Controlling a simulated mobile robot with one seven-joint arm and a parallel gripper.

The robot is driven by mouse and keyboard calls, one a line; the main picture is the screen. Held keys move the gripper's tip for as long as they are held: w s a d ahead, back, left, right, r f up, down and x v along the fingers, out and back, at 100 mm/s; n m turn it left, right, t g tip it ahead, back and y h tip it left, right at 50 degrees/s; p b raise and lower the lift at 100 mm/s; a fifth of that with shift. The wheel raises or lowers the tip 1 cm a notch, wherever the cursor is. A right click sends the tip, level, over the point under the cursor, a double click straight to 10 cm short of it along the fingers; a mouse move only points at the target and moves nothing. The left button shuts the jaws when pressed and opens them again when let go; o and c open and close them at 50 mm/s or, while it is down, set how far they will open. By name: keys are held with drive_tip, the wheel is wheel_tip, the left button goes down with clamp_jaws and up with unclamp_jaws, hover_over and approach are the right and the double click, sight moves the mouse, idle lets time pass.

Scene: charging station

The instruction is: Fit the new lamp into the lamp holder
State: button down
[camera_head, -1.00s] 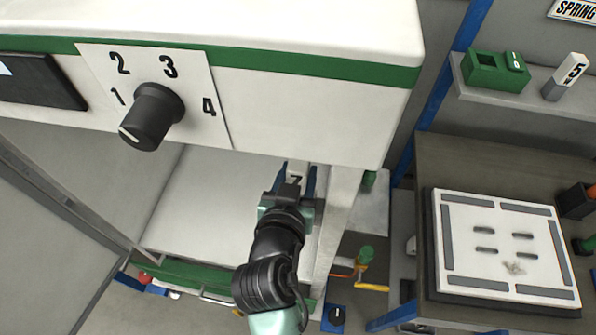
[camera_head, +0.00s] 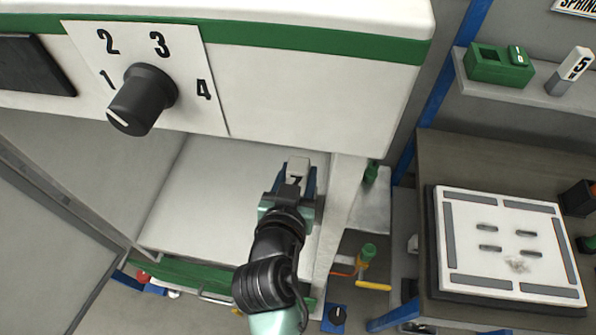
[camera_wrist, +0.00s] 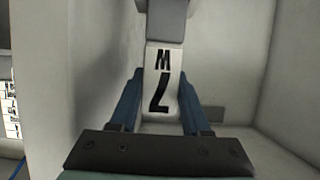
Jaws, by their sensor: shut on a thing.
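My gripper (camera_head: 292,186) is shut on a white lamp block (camera_head: 298,168) under the upper housing, in the open bay of the cabinet. In the wrist view the lamp (camera_wrist: 161,85) sits between the blue fingers of my gripper (camera_wrist: 160,105), with a black W and 7 on its face. A grey block (camera_wrist: 166,18) adjoins its far end. I cannot tell whether that is the lamp's own base or the lamp holder. No lamp holder can be clearly made out in the head view.
The housing (camera_head: 300,95) with a black knob (camera_head: 143,98) overhangs the bay. At right are a shelf with a green box (camera_head: 498,64) and a 5 W lamp (camera_head: 571,70), and a slotted white board (camera_head: 505,243).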

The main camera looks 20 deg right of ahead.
drive_tip(key=shift+f+b, duration=0.95)
drive_tip(key=shift+f, duration=0.15)
drive_tip(key=shift+c, duration=1.4)
unclamp_jaws()
drive_tip(key=shift+s, duration=0.1)
drive_tip(key=b+v, duration=0.1)
drive_tip(key=v, duration=1.2)
